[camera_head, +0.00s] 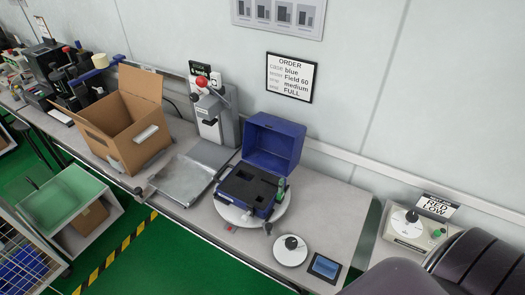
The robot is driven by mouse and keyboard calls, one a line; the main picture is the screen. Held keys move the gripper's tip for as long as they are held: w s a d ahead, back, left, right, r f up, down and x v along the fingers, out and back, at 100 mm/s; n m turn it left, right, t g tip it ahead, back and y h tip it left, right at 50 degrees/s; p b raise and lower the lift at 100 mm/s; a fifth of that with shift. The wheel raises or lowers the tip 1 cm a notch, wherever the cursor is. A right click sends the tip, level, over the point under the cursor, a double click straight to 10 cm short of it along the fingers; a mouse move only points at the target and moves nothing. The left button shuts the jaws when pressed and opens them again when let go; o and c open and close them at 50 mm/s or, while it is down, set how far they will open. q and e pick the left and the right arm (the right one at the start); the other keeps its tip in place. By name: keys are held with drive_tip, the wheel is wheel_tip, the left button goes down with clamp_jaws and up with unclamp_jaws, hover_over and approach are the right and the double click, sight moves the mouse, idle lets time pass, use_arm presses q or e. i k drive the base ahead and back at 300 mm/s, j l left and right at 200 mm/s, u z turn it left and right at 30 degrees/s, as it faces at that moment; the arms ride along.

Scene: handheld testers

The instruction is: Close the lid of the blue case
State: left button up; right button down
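The blue case (248,207) stands on a round white plate (234,216) on the bench. Its blue lid (273,147) is open, standing up at the back of the case and leaning back. Black foam (249,184) with cutouts fills the case. A small green-and-white item (281,188) shows at the case's right side; I cannot tell if it sits inside or beside it. Neither of my grippers is in view. Only dark rounded parts, seemingly of my own arm, show at the lower right.
Left of the case are a metal tray (178,180), a grey test stand (216,122) and an open cardboard box (125,133). Right of it are a white dial (290,251) and a small screen (325,266). An order sign (291,78) hangs behind.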

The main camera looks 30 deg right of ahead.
sight(272, 143)
drive_tip(key=k+l+u, duration=0.85)
drive_tip(key=k+j, duration=0.05)
